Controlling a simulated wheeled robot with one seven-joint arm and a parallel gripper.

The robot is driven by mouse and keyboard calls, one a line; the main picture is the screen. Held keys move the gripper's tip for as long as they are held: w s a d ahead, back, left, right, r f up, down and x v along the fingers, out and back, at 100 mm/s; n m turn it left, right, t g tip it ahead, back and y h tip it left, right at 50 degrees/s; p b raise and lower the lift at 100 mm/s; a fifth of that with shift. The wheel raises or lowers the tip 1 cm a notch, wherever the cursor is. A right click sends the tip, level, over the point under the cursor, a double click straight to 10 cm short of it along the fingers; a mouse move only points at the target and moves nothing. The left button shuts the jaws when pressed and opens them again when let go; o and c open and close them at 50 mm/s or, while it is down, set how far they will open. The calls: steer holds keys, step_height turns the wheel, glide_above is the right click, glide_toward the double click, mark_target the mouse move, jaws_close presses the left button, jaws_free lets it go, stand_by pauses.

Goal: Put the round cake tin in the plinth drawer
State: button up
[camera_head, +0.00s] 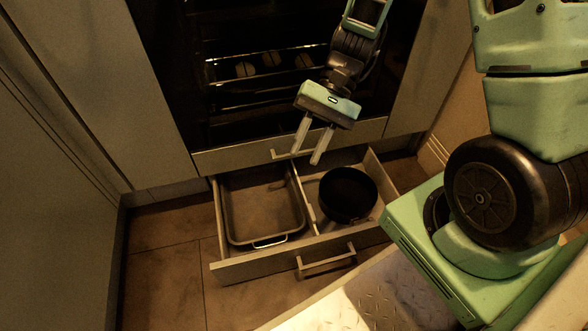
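The plinth drawer (236,268) is pulled out below the oven, with a divider (303,196) between its left and right compartments. The round cake tin (349,194), dark and open-topped, sits in the right compartment. Whether it rests flat on the drawer floor is hard to tell. My gripper (305,157) points down above the back of the drawer, up and to the left of the tin. Its two pale fingers are apart with nothing between them, and it does not touch the tin.
A rectangular roasting pan (262,207) with a metal handle fills much of the left compartment. The oven (262,70) stands directly behind my gripper. The drawer's front handle (326,262) sticks out over the tiled floor (165,255). Cabinet panels flank the left side.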

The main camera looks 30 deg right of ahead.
steer(key=s+a+r+n+t+h, duration=0.4)
steer(key=s+a+r+n+h, duration=0.4)
steer(key=n, duration=0.5)
steer(key=shift+s+a+r+n+t, duration=0.35)
steer(key=shift+s+a, duration=0.25)
steer(key=shift+s, duration=0.5)
